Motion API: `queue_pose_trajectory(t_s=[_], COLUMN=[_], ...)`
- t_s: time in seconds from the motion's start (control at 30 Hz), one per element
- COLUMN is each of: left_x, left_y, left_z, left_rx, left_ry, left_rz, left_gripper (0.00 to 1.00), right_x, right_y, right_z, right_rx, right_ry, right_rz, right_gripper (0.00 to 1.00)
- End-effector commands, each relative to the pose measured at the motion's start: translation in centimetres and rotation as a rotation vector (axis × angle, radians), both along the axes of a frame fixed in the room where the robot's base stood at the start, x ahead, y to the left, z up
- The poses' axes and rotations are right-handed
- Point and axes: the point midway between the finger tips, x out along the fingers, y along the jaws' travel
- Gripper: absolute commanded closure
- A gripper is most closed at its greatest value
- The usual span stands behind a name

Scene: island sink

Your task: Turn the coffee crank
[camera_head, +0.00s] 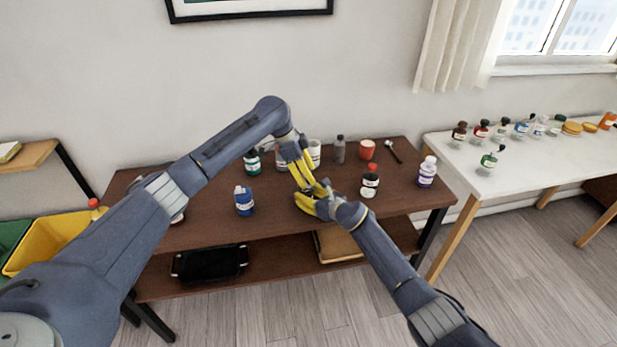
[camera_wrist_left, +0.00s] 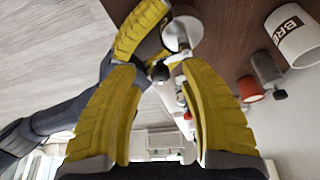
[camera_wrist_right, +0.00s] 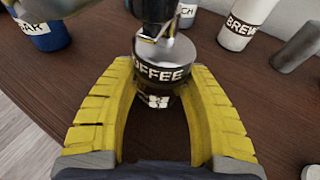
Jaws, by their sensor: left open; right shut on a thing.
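The coffee grinder (camera_wrist_right: 160,72), a dark jar-like body with a COFFEE label and a metal top, sits between the fingers of my right gripper (camera_wrist_right: 158,90), which is shut on it. Its round metal top shows in the left wrist view (camera_wrist_left: 182,32). A small black knob (camera_wrist_left: 158,73), apparently the crank's, is between the fingertips of my left gripper (camera_wrist_left: 160,82), which is open. In the head view, my left gripper (camera_head: 304,178) is just above my right gripper (camera_head: 312,203), and the two largely hide the grinder. Whether the left fingers touch the knob, I cannot tell.
The brown table (camera_head: 215,233) also holds a blue jar (camera_head: 244,202), a red-capped bottle (camera_head: 370,182), a white purple-labelled bottle (camera_head: 427,171), a red cup (camera_head: 366,150) and a grey bottle (camera_head: 339,149). A white BREW mug (camera_wrist_right: 243,22) stands behind the grinder.

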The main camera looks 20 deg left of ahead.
Motion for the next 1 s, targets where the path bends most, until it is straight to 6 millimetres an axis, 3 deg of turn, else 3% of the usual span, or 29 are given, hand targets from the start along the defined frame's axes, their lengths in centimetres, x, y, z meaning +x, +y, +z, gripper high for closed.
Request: queue_pose_trajectory(t_s=[0.5, 0.7, 1.0], left_x=[-1.0, -1.2, -1.3], left_y=[3.1, 3.7, 3.9], left_z=[7.9, 9.5, 10.1], left_rx=[0.001, 0.001, 0.0], left_ry=[-0.002, -0.001, 0.0], left_rz=[0.001, -0.001, 0.0], left_gripper=[0.57, 0.57, 0.57], right_x=[0.0, 0.0, 0.0], right_y=[0.0, 0.0, 0.0], right_z=[-0.1, -0.1, -0.1], right_rx=[-0.001, -0.001, -0.001], right_ry=[0.002, 0.002, 0.002], right_rz=[0.0, 0.0, 0.0], right_gripper=[0.84, 0.84, 0.84])
